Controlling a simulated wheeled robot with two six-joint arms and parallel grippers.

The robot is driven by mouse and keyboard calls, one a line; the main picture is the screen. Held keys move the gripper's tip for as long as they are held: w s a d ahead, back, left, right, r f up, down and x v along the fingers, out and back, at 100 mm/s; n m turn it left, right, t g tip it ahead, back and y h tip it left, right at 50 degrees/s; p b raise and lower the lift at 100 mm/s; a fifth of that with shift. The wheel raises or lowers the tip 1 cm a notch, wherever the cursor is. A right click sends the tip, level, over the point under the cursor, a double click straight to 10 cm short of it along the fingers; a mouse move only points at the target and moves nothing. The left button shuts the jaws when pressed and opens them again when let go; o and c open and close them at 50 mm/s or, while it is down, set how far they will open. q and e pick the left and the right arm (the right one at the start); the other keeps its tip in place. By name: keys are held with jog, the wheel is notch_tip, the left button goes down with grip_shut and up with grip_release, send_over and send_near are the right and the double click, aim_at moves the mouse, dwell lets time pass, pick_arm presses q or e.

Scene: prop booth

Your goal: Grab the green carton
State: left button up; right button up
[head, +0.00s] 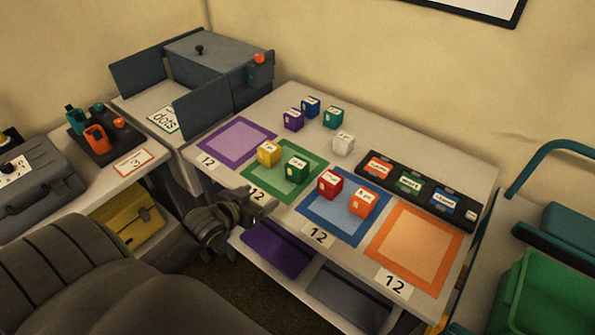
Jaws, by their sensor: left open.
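The green carton (297,169) is a small cube with a white label. It sits on the green-bordered square (280,199) on the table, just right of a yellow carton (268,153). My left gripper (262,203) is at the table's front edge, to the lower left of the green carton and apart from it. It is open, with nothing visible between its fingers. My right gripper is not in view.
Red (330,183) and orange (362,202) cartons sit on the blue square. Blue, purple, teal (333,117) and white cartons stand farther back. A black card tray (385,158) lies at right. The purple (236,143) and orange (413,252) squares are empty.

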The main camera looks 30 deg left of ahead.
aim_at(292, 169)
pick_arm(q)
jog(key=shift+t+h, duration=0.3)
jog(key=shift+t, duration=0.2)
jog(key=w, duration=0.7)
jog(key=w+f, duration=0.1)
jog(key=w, duration=0.3)
jog(key=shift+w+d, duration=0.35)
jog(key=shift+x, duration=3.05)
jog(key=shift+r, duration=0.15)
jog(key=shift+a, duration=0.1)
jog(key=c, duration=1.1)
